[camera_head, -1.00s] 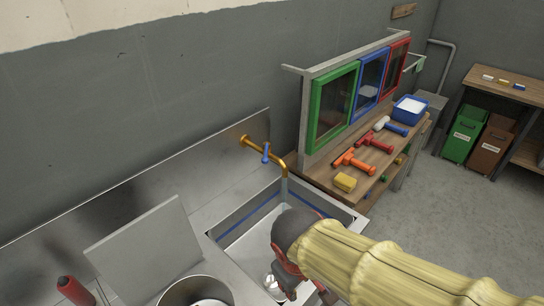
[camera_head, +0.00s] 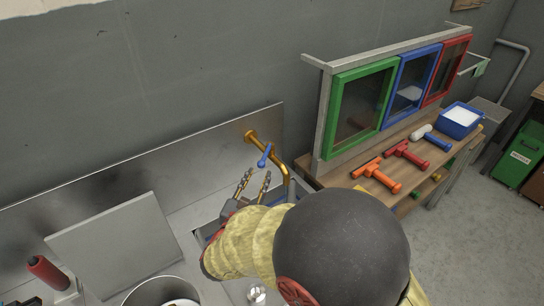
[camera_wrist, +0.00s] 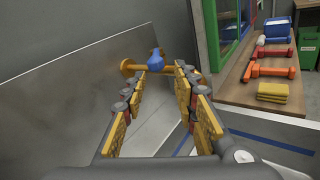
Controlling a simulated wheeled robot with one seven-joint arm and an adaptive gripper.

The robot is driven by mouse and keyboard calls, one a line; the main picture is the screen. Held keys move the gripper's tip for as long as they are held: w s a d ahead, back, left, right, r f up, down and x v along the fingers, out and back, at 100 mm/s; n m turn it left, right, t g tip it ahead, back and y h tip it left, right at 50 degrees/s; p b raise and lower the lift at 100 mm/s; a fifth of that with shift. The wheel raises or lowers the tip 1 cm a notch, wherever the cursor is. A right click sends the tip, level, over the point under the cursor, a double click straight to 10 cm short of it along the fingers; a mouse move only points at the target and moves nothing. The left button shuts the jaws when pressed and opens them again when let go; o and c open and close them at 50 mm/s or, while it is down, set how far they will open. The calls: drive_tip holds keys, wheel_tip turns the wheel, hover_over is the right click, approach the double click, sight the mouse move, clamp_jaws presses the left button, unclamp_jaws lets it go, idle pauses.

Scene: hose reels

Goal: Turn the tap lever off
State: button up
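The tap (camera_head: 270,147) is a brass pipe on the metal splashback above the sink, and it bends down at the right. Its blue lever (camera_head: 265,155) sticks out from the pipe. In the wrist view the blue lever (camera_wrist: 157,58) shows just beyond my fingertips, with the brass tap (camera_wrist: 127,68) behind it. My gripper (camera_head: 256,176) is below and slightly left of the lever, its two fingers apart and pointing up at it. In the wrist view my gripper (camera_wrist: 168,70) is open and empty, with the lever roughly centred between the tips. I see no clear contact.
A grey board (camera_head: 118,240) leans at the left beside a red bottle (camera_head: 47,270) and a metal pot (camera_head: 160,292). The wall-mounted metal splashback (camera_wrist: 60,100) is close on the left.

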sight(261, 165)
drive_tip(key=shift+t, duration=0.3)
drive_tip(key=shift+a+r+b+x, duration=0.15)
drive_tip(key=shift+b+x, duration=0.25)
drive_tip(key=shift+x, duration=1.55)
drive_tip(key=shift+a+r+b+x, duration=0.15)
drive_tip(key=shift+b+x, duration=0.25)
drive_tip(key=shift+x, duration=1.5)
drive_tip(key=shift+d, duration=0.1)
drive_tip(key=shift+c, duration=1)
clamp_jaws()
